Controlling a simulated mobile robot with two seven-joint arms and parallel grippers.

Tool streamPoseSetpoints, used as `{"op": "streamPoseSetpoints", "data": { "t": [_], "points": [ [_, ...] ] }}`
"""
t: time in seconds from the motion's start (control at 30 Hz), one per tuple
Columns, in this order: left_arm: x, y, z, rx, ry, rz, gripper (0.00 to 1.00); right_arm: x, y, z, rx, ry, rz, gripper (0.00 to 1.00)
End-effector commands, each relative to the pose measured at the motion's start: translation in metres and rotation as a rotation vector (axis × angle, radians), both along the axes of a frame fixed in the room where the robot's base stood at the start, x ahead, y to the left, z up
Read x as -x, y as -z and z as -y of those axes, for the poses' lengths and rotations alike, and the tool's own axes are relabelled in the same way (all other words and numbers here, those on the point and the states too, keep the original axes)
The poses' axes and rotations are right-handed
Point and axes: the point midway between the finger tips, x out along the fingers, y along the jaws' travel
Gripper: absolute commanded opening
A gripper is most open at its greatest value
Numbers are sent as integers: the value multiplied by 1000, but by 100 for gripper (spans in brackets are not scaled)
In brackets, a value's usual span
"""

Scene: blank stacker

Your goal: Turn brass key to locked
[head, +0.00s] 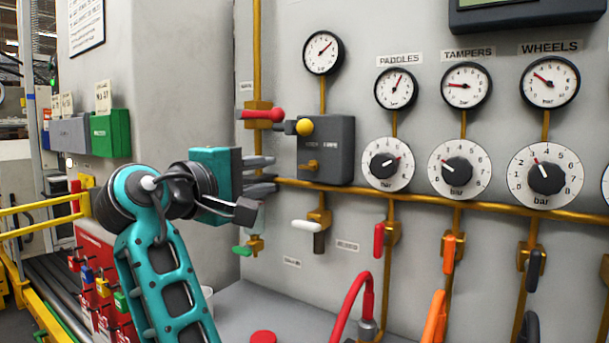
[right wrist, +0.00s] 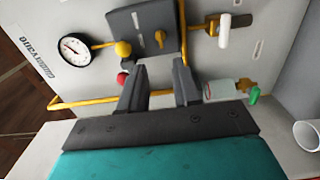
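The brass key (head: 311,166) sits on the lower front of a dark grey box (head: 338,135) on the panel. Its handle lies roughly level in the head view. The key also shows in the right wrist view (right wrist: 160,39), beyond my fingertips. My right gripper (head: 266,174) is left of the box, with its fingers pointing right toward it. In the right wrist view the fingers (right wrist: 160,68) are apart with nothing between them, and the key is clear of both. My left gripper is not in view.
A lever with a yellow ball (head: 304,126) sticks out from the box's left side. A red-handled valve (head: 263,114) is above my gripper. A white-handled valve (head: 306,226) hangs below the box. A brass pipe (head: 410,198) runs across the panel. Dials (head: 388,165) stand to the right.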

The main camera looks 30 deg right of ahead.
Motion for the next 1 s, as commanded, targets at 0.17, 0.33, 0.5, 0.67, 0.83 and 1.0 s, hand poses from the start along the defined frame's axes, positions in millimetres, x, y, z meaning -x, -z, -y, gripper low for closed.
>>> {"op": "streamPoseSetpoints", "data": {
  "t": [0.17,0.33,0.5,0.67,0.83,1.0],
  "points": [
    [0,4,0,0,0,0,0,-12,1,33,1,4,1,32],
    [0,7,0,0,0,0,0,-26,1,66,1,2,1,32],
    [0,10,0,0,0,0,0,-38,1,92,0,0,1,32],
    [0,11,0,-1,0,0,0,-44,1,105,1,-1,1,32],
    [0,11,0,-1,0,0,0,-46,1,110,-1,-2,1,32],
    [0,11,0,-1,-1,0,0,-46,1,110,0,-3,1,32]
  ]
}}
